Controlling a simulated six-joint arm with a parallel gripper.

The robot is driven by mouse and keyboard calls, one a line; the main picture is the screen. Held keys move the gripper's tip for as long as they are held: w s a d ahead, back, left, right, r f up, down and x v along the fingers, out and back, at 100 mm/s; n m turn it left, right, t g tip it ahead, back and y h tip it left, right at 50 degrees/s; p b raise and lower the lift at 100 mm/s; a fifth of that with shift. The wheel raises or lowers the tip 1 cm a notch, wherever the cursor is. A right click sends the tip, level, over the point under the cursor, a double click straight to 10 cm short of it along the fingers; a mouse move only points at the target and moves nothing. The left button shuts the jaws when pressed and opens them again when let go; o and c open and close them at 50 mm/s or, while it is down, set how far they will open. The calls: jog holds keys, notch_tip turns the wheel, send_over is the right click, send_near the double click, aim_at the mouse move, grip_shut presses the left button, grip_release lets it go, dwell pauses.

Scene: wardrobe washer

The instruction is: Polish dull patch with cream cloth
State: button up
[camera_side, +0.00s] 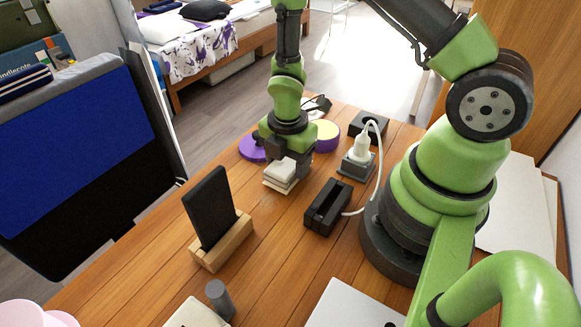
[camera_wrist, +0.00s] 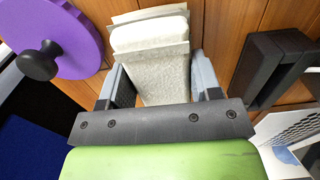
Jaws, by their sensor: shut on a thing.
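My gripper (camera_side: 283,163) points down over the wooden table and is shut on a folded cream cloth (camera_side: 281,173). The cloth hangs below the fingers, close to the tabletop; I cannot tell whether it touches. In the wrist view the layered cloth (camera_wrist: 150,36) fills the space between the two fingers of my gripper (camera_wrist: 156,82). A purple lid (camera_side: 251,148) lies just left of the gripper, and its black knob shows in the wrist view (camera_wrist: 40,62). A round purple tin (camera_side: 326,136) with a yellow top stands to the right. I cannot make out a dull patch.
A black phone (camera_side: 208,208) leans in a wooden stand (camera_side: 222,242) in front. A black slotted holder (camera_side: 327,207) sits right of the cloth, near a socket block with a white plug (camera_side: 361,148) and cable. Bare table (camera_side: 275,225) lies between stand and holder.

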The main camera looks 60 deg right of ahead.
aim_at(277, 172)
jog(key=shift+d, duration=0.4)
jog(key=shift+a, duration=2.3)
jog(key=shift+a, duration=2.15)
jog(key=shift+r, duration=0.1)
jog(key=shift+r, duration=0.65)
